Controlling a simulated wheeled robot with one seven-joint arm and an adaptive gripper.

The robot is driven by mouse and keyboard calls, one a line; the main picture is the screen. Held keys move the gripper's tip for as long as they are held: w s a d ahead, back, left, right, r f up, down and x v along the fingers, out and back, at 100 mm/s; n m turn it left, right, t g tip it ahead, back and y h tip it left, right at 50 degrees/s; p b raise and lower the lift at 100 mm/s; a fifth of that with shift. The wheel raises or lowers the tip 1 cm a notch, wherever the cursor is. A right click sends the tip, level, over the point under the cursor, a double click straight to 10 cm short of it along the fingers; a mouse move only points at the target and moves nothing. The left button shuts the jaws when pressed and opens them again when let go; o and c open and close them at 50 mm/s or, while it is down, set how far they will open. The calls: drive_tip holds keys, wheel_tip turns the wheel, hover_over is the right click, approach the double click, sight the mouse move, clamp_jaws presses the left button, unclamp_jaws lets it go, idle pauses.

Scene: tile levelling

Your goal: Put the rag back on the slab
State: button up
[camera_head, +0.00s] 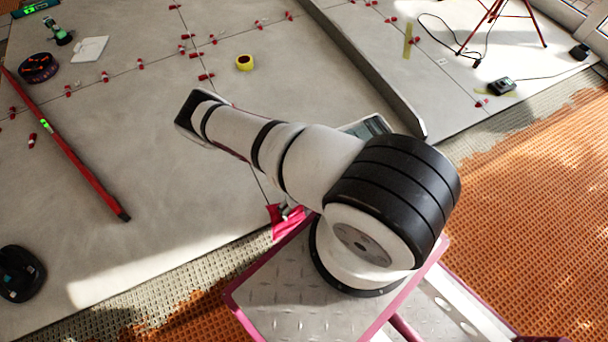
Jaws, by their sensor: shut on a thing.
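The rag (286,223) is a crumpled bright pink-red cloth just beyond the edge of my base platform, left of my arm's shoulder. My gripper (285,209) shows only as a small grey part at the rag, shut on it; my arm hides most of the rest. The slab (150,200) is the wide pale grey tiled surface filling the left and middle. The rag appears over or near its front edge; I cannot tell whether it touches.
A red level (75,155) lies on the slab at left, with a yellow tape roll (244,63) and several red clips farther back. A black case (20,273) is at lower left. A raised grey strip (370,70) crosses behind my arm. Orange matting (540,210) covers the right.

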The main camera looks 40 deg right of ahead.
drive_tip(key=w+d+b, duration=0.1)
drive_tip(key=w+d, duration=0.1)
drive_tip(key=d, duration=0.1)
drive_tip(key=w+d+f+b, duration=0.1)
drive_tip(key=w+d+b, duration=0.1)
drive_tip(key=w+d, duration=0.1)
drive_tip(key=w+d+b, duration=0.2)
drive_tip(key=w+d, duration=0.1)
drive_tip(key=shift+w+f, duration=0.2)
drive_tip(key=shift+f, duration=0.05)
drive_tip(key=shift+w+d+f+b, duration=0.2)
drive_tip(key=shift+w+d+b, duration=1.25)
drive_tip(key=shift+w+b, duration=0.15)
drive_tip(key=shift+w+d+f, duration=0.1)
drive_tip(key=shift+d+f, duration=0.05)
drive_tip(key=shift+d, duration=0.05)
drive_tip(key=shift+a+f+b, duration=0.1)
drive_tip(key=shift+f+b, duration=1.05)
drive_tip(key=shift+f, duration=0.4)
drive_tip(key=o, duration=1.3)
